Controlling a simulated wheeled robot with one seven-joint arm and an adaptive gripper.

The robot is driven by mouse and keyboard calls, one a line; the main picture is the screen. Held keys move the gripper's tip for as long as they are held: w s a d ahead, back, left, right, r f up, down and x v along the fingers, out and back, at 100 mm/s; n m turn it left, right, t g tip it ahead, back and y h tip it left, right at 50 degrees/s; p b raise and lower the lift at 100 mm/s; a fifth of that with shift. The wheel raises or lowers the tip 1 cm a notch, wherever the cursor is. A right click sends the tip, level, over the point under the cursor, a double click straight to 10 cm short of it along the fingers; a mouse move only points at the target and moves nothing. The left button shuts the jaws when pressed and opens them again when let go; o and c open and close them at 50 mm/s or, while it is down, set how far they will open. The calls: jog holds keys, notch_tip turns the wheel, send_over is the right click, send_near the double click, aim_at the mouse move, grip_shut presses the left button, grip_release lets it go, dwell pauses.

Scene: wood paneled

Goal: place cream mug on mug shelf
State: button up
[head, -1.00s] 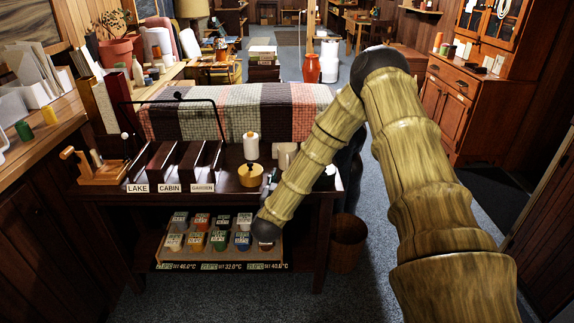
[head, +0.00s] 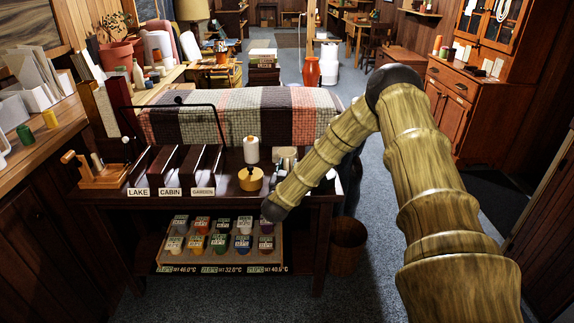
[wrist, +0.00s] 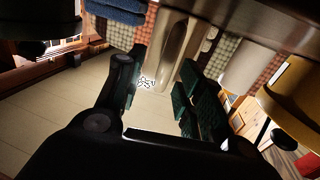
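In the wrist view, pale cream-grey rounded forms (wrist: 167,45) stand just beyond and between my gripper's fingers; they look like the cream mug, but I cannot be sure. My gripper (wrist: 155,78) is open, its two dark fingers spread apart, with no clear contact. In the head view, my gripper (head: 286,158) is a small grey shape at the right end of the dark table (head: 232,190), mostly behind my arm. It covers the place of the cream objects there. I cannot tell which surface is the mug shelf.
A white cylinder on a yellow round base (head: 251,178) stands just left of my gripper. Dark holders (head: 170,168) labelled LAKE, CABIN and GARDEN stand farther left. Below is a tray (head: 163,262) of several coloured containers. A plaid blanket (head: 232,112) lies behind. A basket (head: 347,245) stands right.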

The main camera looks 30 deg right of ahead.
grip_shut()
dwell(0.4)
